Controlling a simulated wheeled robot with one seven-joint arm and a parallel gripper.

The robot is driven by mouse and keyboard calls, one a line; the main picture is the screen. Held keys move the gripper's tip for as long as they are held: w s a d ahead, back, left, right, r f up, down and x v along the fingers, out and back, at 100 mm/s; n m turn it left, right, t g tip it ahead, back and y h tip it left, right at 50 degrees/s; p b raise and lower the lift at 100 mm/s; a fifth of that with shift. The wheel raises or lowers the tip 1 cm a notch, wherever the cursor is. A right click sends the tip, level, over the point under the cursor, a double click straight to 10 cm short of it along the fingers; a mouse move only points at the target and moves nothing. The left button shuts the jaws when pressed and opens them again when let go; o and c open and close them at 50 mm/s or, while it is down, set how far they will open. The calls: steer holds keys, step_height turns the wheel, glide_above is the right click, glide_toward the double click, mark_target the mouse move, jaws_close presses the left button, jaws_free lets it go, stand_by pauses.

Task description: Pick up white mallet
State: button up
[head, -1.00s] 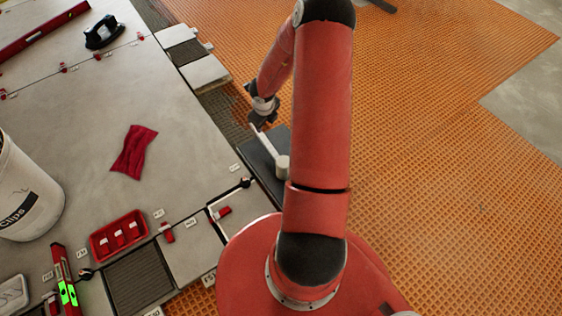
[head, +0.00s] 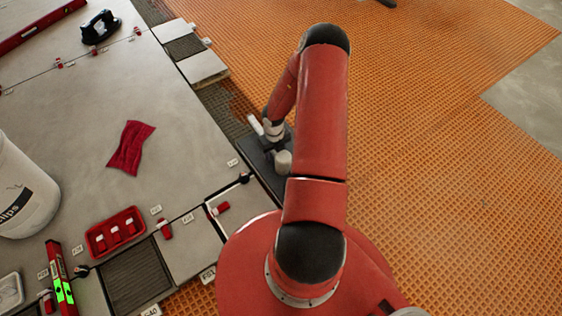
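The white mallet (head: 284,161) lies on a dark grey pad (head: 255,158) beside the tiles, left of my red arm. Its pale head shows at the near end and the tip of its handle at the far end. My gripper (head: 272,146) is down at the mallet, over the middle of the handle, and hides that part. The fingers are small and dark, and I cannot see whether they are closed around the handle.
Grey tiles fill the left, with a red cloth (head: 131,147), a red tray of clips (head: 116,232), a white bucket (head: 22,190) and a black suction tool (head: 100,27). Orange matting (head: 440,150) on the right is mostly clear.

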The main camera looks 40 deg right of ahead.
jaws_close()
stand_by(0.3)
steer(key=shift+r, duration=0.1)
